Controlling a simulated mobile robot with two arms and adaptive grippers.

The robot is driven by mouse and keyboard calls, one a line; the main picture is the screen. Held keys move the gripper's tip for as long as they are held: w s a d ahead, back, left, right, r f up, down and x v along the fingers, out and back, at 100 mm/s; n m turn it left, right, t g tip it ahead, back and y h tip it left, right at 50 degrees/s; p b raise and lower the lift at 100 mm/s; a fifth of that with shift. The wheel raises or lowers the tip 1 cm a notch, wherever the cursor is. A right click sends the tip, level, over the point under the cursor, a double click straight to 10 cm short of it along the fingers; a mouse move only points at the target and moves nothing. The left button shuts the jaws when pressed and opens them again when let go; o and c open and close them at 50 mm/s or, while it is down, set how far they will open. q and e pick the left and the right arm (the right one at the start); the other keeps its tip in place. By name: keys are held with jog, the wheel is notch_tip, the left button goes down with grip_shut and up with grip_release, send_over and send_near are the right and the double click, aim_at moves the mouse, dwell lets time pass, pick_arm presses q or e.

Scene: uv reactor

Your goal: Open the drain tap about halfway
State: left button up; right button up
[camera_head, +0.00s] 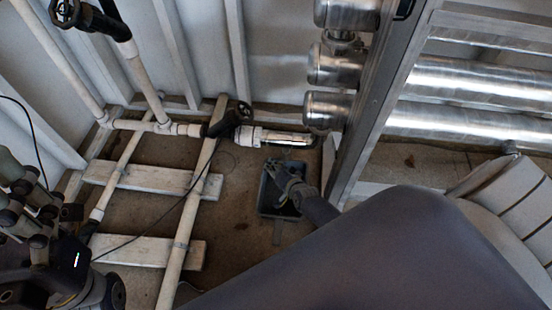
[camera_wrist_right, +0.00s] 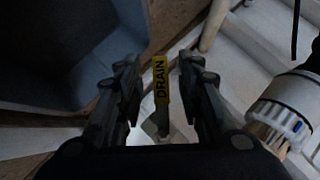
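A yellow tag reading DRAIN (camera_wrist_right: 160,82) shows between the fingers of my right gripper (camera_wrist_right: 158,95) in the right wrist view. The fingers are apart, with a gap on each side of the tag. A small grey piece (camera_wrist_right: 157,122) shows below the tag; I cannot tell whether it is the tap's handle. In the head view my right gripper (camera_head: 283,177) is over a dark grey bin, below the metal pipe end. The tap is not clearly visible there. My left gripper (camera_head: 22,180) is at the left edge; its opening is unclear.
The dark grey bin (camera_head: 264,202) stands on the floor and also fills the upper left of the wrist view (camera_wrist_right: 70,45). White pipes (camera_head: 200,180) and a black valve (camera_head: 236,118) are nearby. A metal frame (camera_head: 375,100) and steel cylinders (camera_head: 334,66) stand to the right.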

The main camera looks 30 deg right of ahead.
jog(key=v, duration=1.2)
dwell(0.3)
jog(key=shift+w+a+r, duration=0.1)
dwell(0.3)
